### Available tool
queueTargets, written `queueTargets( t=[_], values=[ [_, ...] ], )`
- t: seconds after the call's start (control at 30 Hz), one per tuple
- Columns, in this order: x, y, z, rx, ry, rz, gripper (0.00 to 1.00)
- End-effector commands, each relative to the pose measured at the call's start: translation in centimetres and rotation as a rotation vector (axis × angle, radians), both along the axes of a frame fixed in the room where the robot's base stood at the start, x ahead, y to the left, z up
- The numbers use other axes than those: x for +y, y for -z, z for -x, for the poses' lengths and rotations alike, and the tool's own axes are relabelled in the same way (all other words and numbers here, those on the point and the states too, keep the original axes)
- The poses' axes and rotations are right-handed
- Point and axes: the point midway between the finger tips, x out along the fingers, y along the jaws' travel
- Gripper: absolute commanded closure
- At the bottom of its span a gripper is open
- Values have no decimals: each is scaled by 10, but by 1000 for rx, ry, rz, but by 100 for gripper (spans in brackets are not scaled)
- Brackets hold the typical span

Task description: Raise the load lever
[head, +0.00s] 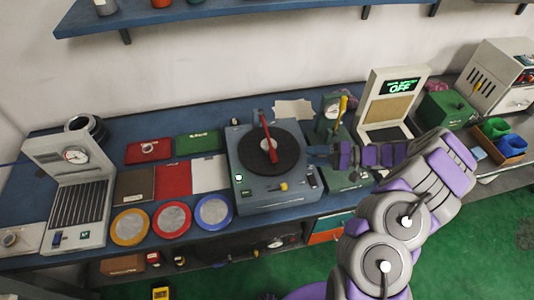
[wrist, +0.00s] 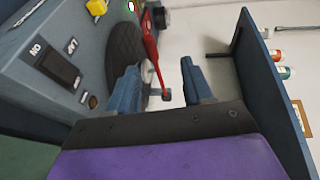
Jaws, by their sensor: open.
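A grey-blue machine (head: 284,195) with a dark round disc (head: 285,157) stands mid-bench. A red lever (head: 268,137) reaches over the disc; it also shows in the wrist view (wrist: 150,42). A green device behind has a yellow-handled lever (head: 343,104), standing up. No label shows which one is the load lever. My gripper (head: 312,151) is at the right side of the disc. In the wrist view my gripper (wrist: 160,72) is open and empty, its blue fingers apart. The red lever's lower end appears beyond and between the fingers; I see no clear contact.
A black rocker switch (wrist: 58,67) and a yellow knob (head: 283,187) sit on the machine's front. Coloured trays and round plates (head: 213,211) lie to the left. A shelf (head: 200,14) hangs above.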

Motion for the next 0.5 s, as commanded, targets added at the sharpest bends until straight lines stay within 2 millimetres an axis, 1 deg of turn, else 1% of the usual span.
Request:
queueTargets(
  t=[0.03,0.1,0.2,0.27,0.37,0.5],
  values=[
    [-7,9,-2,-1,22,-3,50],
    [-12,15,-6,-8,43,-3,50],
    [-12,20,-7,-15,55,-1,50],
    [-7,22,-8,-16,57,0,50],
    [7,24,-9,-14,57,1,50],
    [30,28,-12,-14,52,0,50]
  ],
)
